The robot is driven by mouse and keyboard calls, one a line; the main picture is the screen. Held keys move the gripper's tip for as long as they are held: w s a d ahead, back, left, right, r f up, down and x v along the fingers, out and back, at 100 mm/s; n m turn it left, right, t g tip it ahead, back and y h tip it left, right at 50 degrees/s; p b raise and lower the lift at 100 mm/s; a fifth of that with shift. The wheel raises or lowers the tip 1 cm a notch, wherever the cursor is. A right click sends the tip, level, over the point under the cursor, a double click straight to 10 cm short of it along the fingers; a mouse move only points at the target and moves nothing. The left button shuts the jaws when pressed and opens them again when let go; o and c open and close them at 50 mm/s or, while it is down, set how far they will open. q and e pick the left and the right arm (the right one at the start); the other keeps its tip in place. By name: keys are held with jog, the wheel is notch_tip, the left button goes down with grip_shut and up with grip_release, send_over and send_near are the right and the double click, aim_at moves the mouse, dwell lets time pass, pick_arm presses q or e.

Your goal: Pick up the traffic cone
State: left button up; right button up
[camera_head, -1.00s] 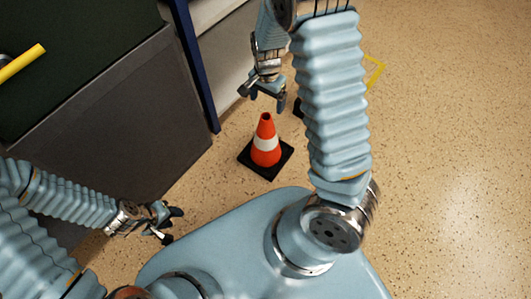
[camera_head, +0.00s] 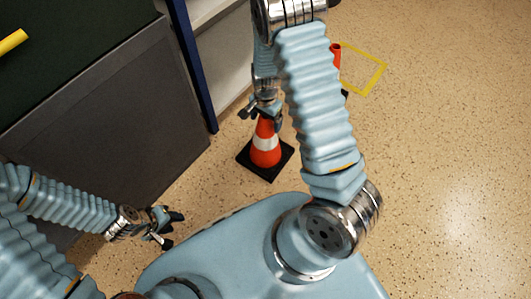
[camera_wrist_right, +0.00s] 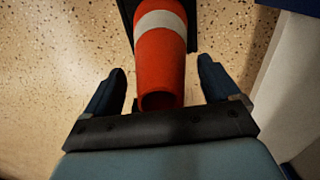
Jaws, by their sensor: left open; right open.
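An orange traffic cone (camera_head: 265,153) with a white band and a black square base stands upright on the floor in front of my base. My right gripper (camera_head: 261,116) is open at the cone's top. In the right wrist view the cone (camera_wrist_right: 164,65) lies between the two open fingers (camera_wrist_right: 158,90), with its open tip close to the palm. A gap shows on each side, so the fingers look apart from it. My left gripper (camera_head: 171,226) is open and empty at the lower left, away from the cone.
A dark grey cabinet or desk side (camera_head: 110,120) stands at the left, with a blue post (camera_head: 193,65) beside it. Another orange object (camera_head: 336,56), partly hidden behind my right arm, is near a yellow floor outline (camera_head: 372,72). The floor at right is clear.

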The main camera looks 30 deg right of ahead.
grip_shut()
dwell(0.6)
